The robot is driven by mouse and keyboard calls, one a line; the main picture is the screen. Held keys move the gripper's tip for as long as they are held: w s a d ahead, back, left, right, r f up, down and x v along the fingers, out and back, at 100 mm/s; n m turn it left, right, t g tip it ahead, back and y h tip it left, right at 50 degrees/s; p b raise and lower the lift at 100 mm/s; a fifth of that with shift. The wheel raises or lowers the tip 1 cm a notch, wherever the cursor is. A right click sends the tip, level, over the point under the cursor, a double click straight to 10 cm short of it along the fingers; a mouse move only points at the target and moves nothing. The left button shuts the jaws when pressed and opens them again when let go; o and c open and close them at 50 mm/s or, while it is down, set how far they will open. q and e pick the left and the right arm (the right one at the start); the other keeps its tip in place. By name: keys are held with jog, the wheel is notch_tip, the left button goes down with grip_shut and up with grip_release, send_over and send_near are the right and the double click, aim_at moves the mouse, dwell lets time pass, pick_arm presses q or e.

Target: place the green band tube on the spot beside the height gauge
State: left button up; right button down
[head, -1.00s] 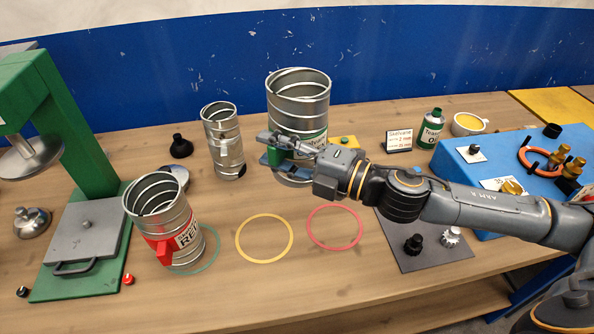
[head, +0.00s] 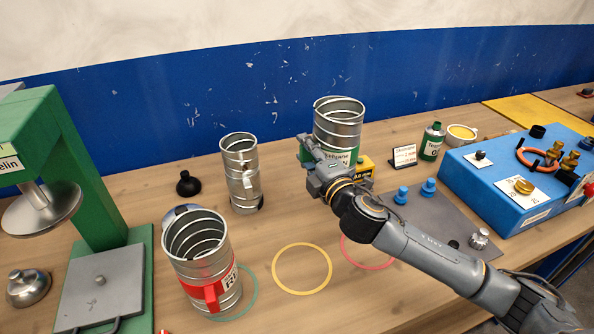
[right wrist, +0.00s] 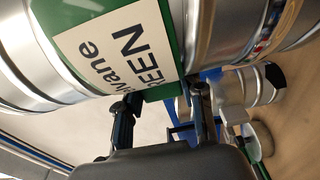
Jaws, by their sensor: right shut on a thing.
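The green band tube (head: 338,118) is a spiral metal duct with a green band and a white label. It is upright at the back of the bench in the head view. My right gripper (head: 308,152) is shut on its green part at the tube's left front. In the right wrist view the label and green band (right wrist: 152,92) fill the top, against my fingers. My left gripper is not visible.
A plain metal tube (head: 241,178) stands left of the held tube. A red band tube (head: 196,258) stands at the green ring (head: 247,302). The yellow ring (head: 302,245) is empty; my arm partly covers the red ring (head: 350,254). A blue box (head: 490,178) stands right.

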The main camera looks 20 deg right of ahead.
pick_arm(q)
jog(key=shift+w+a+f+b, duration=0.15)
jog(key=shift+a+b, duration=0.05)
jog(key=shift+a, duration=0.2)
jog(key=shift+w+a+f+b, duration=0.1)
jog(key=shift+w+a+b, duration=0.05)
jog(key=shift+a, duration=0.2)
pick_arm(e)
jog(key=w+a+f, duration=0.1)
jog(key=w+f, duration=0.5)
jog(key=f, duration=0.3)
jog(key=shift+w+a+f, duration=0.15)
jog(key=shift+f, duration=0.1)
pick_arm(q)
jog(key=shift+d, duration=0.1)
pick_arm(e)
jog(key=c, duration=1.3)
grip_release()
jog(key=shift+f, duration=0.25)
jog(key=o, duration=0.5)
jog(key=shift+r, duration=0.1)
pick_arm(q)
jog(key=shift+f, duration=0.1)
pick_arm(e)
jog(key=shift+r, duration=0.15)
